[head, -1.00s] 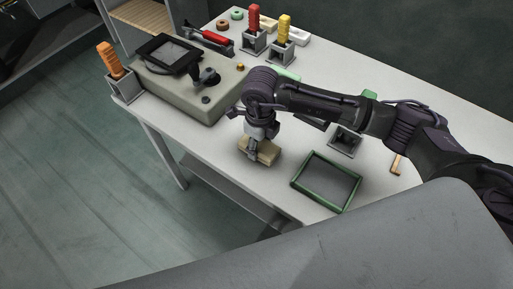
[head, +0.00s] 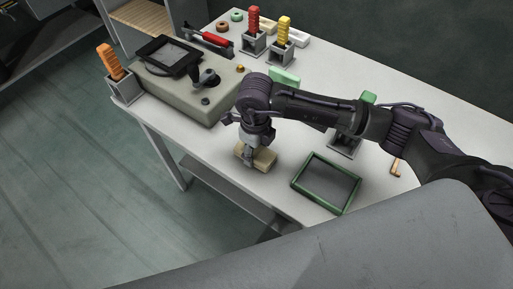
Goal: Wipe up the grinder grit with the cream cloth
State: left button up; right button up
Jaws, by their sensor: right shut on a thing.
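The cream cloth (head: 264,159) is a folded, block-like pad on the white table near its front edge. My right gripper (head: 249,160) points down from above and is shut on the cream cloth, hiding part of it. The cloth appears to be at the table surface, but I cannot tell whether it presses on it. I cannot make out the grinder grit; the arm and cloth may cover it. My left gripper is not in view.
A green-rimmed tray (head: 325,182) lies right of the cloth. A grey machine (head: 185,90) with a black-framed panel stands to the left. An orange-handled tool (head: 109,62), a red-handled tool (head: 254,20) and a yellow-handled tool (head: 285,28) stand in holders. The table's front edge is close.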

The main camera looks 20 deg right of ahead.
jog(key=shift+r+p, duration=2.05)
jog(key=shift+r, duration=1.45)
jog(key=o, duration=0.7)
jog(key=c, duration=0.7)
